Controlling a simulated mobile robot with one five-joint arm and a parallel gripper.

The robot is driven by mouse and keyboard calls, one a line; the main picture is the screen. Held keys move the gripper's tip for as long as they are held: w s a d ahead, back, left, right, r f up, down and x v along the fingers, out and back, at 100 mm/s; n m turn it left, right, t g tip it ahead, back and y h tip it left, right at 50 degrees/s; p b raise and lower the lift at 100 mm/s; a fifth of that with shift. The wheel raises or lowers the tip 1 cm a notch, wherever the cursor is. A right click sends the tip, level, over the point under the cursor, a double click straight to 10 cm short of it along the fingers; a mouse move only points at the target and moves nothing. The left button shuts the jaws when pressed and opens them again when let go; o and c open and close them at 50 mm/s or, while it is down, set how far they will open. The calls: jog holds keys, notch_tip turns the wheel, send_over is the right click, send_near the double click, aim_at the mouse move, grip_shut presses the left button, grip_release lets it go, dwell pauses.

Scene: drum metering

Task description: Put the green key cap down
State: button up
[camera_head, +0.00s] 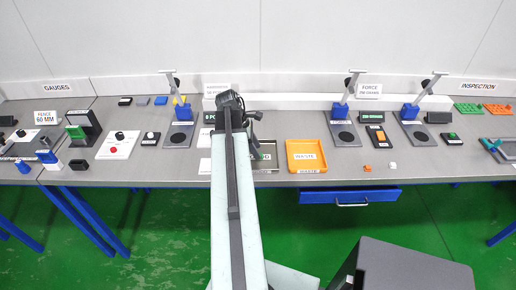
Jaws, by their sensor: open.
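My gripper (254,141) is at the far end of my outstretched arm, over the back of a tray (268,167) left of the orange waste tray. It is small and dark here and partly covered by my own arm. Its jaws are open. A small patch of green shows in that tray just below the gripper. I cannot tell whether it is the green key cap or part of a label. Whether anything lies between the jaws is too small to see.
The orange waste tray (306,157) stands right of my gripper. A green-and-black gauge (84,128) stands at left. Green (468,108) and orange (497,109) trays lie far right. A blue drawer (345,196) hangs below the edge.

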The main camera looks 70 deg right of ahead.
jog(key=p+v, duration=0.8)
jog(key=v, duration=0.2)
jog(key=shift+w+r, duration=0.1)
